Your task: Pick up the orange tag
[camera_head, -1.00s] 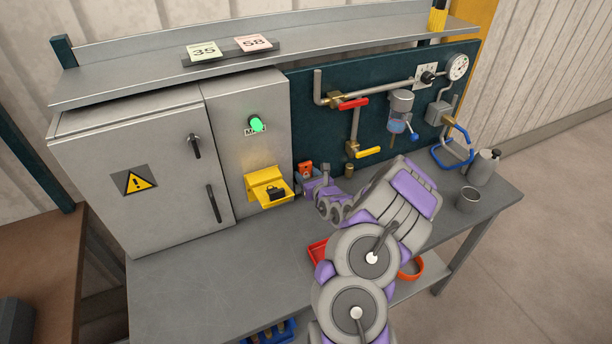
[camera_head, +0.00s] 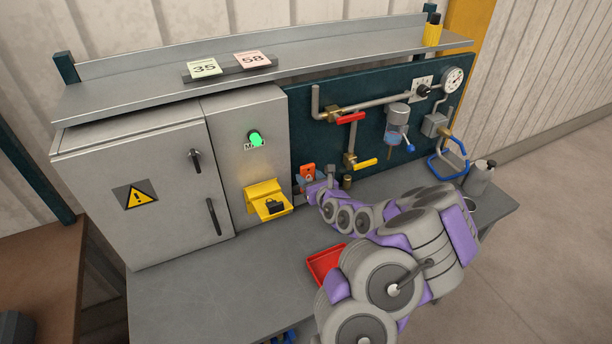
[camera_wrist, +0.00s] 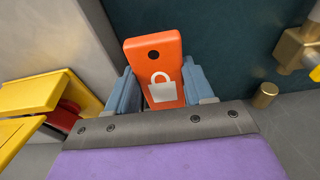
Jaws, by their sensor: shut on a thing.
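The orange tag (camera_wrist: 155,62) has a dark hole near its top and a pale padlock mark. In the wrist view it stands upright between the two blue-grey fingers of my gripper (camera_wrist: 158,92), which are shut on it. In the head view the orange tag (camera_head: 307,171) shows beside the right edge of the grey cabinet, in front of the dark green panel. My gripper (camera_head: 304,182) is at its lower part there, partly hidden. I cannot tell whether the tag's lower end touches the bench.
Brass valves and pipes (camera_head: 350,160) are close right. A red tray (camera_head: 325,262) lies on the bench (camera_head: 200,290), which is clear at front left.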

